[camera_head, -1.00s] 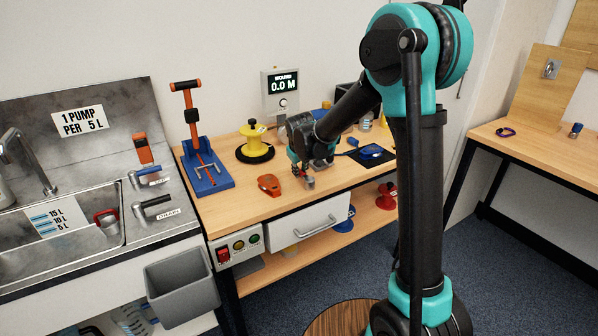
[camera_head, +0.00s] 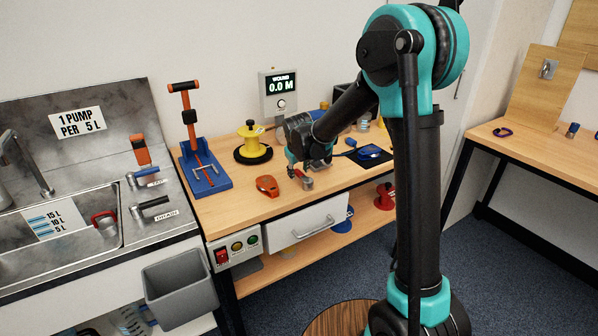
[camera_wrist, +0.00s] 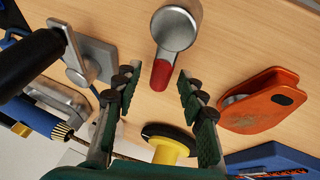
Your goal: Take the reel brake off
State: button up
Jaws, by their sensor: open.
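A lever with a round silver body (camera_wrist: 177,25) and a red tip (camera_wrist: 160,75) stands on the wooden bench top, at the top middle of the wrist view; I take it for the reel brake. In the head view it is small and partly hidden beside my gripper (camera_head: 300,172). My gripper is open, its fingertips (camera_wrist: 157,85) on either side of the red tip, with gaps between. I cannot tell how high they are above it. The yellow reel (camera_head: 251,140) stands on a black disc; it also shows in the wrist view (camera_wrist: 168,152).
An orange hand tool (camera_head: 267,185) lies left of my gripper; it is also at right in the wrist view (camera_wrist: 262,101). A crank with a black handle (camera_wrist: 35,62) is at left there.

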jog(key=v, duration=1.2)
jog(key=shift+d, duration=0.1)
jog(key=s+d+f+m, duration=0.2)
jog(key=s+d+f, duration=0.1)
jog(key=s+d, duration=0.3)
jog(key=s+d+f+m, duration=0.1)
jog(key=s+d+f, duration=0.3)
jog(key=d, duration=0.5)
jog(key=s+d+f+m, duration=0.2)
jog(key=s+d+f, duration=0.2)
jog(key=s, duration=0.4)
jog(key=s+d+f+m+g, duration=0.1)
jog(key=s+d+f+m, duration=0.1)
jog(key=s, duration=0.6)
jog(key=shift+s+d+f, duration=0.4)
jog(key=shift+d+f, duration=0.5)
jog(key=shift+d, duration=0.15)
jog(key=shift+o, duration=0.5)
